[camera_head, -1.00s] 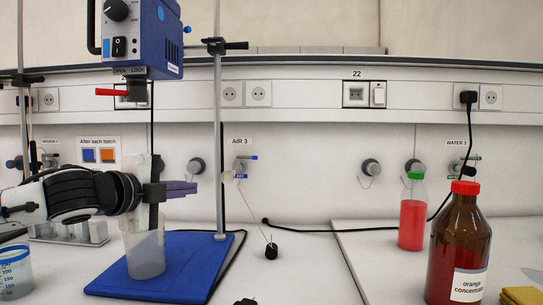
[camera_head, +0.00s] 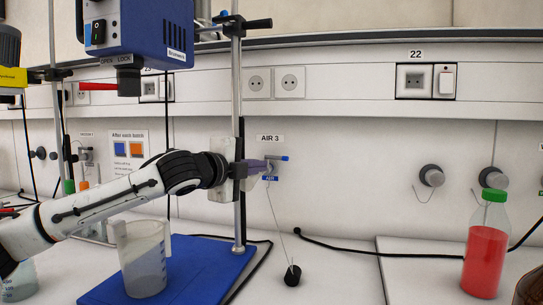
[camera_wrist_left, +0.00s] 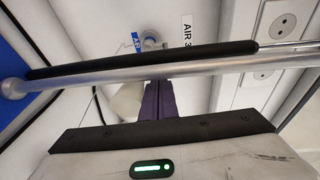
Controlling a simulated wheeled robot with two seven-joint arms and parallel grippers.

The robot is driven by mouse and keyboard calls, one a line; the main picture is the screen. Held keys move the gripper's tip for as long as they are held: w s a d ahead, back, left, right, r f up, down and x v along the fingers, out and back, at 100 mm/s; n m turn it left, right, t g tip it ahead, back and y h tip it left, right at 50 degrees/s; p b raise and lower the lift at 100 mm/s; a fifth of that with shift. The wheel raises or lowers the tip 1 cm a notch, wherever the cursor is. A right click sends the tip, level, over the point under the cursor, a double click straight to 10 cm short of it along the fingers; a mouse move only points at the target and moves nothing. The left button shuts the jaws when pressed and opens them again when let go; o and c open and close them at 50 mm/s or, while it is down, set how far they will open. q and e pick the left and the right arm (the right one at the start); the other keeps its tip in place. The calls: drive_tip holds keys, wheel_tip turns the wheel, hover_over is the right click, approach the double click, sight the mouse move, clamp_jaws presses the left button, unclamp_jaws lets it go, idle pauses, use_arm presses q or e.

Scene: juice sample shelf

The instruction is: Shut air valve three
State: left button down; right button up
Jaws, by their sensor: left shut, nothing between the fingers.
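The air valve three (camera_head: 272,170) is on the back wall under its "AIR 3" sign, with a blue handle (camera_head: 284,157) that points to the right and a blue tag below. My left gripper (camera_head: 264,166) is shut and empty, its purple fingers at the valve in the head view; whether they touch it I cannot tell. In the left wrist view the shut fingers (camera_wrist_left: 158,92) point toward the valve (camera_wrist_left: 150,42), and the stand's rod crosses the picture at their tips. My right gripper is out of view.
The stand's upright rod (camera_head: 237,100) rises beside my left gripper from a blue base (camera_head: 215,255). A beaker (camera_head: 143,262) stands on the base below my arm. A red juice bottle (camera_head: 483,250) stands right.

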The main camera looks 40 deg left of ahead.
sight(276, 158)
use_arm(q)
drive_tip(key=p+x, duration=0.2)
drive_tip(key=x, duration=0.4)
drive_tip(key=shift+w+r, duration=0.35)
drive_tip(key=shift+r, duration=0.25)
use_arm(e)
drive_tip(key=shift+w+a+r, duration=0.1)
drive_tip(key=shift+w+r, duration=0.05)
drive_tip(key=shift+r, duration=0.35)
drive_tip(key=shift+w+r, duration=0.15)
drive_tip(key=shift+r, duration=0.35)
use_arm(q)
drive_tip(key=shift+a, duration=0.1)
